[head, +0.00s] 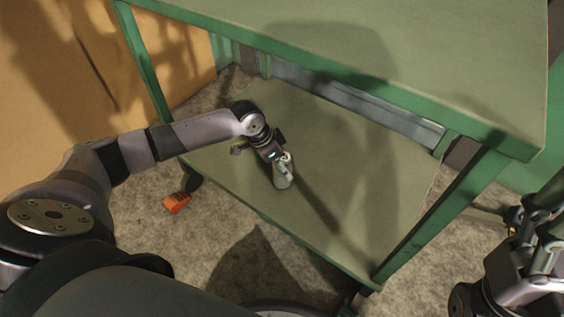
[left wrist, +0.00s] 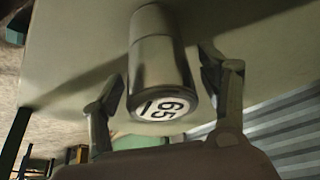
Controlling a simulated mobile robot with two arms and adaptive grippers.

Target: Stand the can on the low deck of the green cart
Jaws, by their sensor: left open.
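The green cart has a low deck (head: 375,190) under its upper deck (head: 420,40). The grey metal can (head: 283,178) is at the low deck, near its front left part, and looks upright. In the left wrist view, the can (left wrist: 160,60) has a white end marked "65" facing the camera. My left gripper (head: 281,160) reaches in under the upper deck. Its fingers (left wrist: 162,68) are open, one on each side of the can, with a small gap showing beside each. My right gripper (head: 530,245) is partly in view at the lower right edge; its fingers are unclear.
Green legs (head: 430,225) stand at the cart's corners. An orange piece (head: 177,203) is at floor level by the left caster. The low deck is bare to the right of the can.

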